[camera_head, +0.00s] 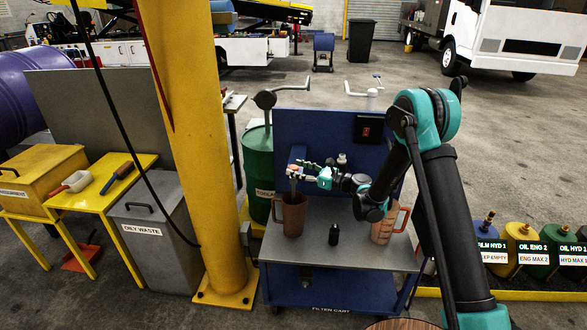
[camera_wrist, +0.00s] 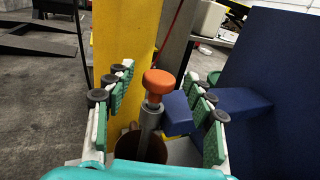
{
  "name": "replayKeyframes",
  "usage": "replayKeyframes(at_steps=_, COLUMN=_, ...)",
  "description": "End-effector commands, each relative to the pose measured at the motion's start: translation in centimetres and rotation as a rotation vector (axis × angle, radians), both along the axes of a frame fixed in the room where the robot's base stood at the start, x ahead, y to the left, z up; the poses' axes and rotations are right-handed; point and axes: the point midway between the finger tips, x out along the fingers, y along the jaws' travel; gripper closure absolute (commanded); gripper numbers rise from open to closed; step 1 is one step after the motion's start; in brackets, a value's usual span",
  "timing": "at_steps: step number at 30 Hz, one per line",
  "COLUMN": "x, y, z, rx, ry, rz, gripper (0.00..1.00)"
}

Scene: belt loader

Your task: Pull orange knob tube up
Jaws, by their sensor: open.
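The orange knob (camera_wrist: 159,82) tops a grey metal tube (camera_wrist: 150,120) in the wrist view. The tube stands upright with its lower end inside a brown jug (camera_wrist: 126,146). In the head view the jug (camera_head: 292,215) sits on the filter cart's grey top, and the knob is small and partly hidden by my gripper. My gripper (camera_wrist: 160,90) is open, its green-padded fingers on either side of the knob with gaps visible. It also shows in the head view (camera_head: 298,170), above the jug.
A yellow post (camera_head: 205,150) stands close on the left. A green drum (camera_head: 258,165) is behind it.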

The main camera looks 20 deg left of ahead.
Motion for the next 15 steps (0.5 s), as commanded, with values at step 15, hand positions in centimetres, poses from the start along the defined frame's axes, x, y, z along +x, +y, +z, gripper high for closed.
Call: replayKeyframes(at_steps=15, x=0.2, y=1.9, z=0.0, rx=0.000, ry=0.000, rz=-0.001, gripper=0.46)
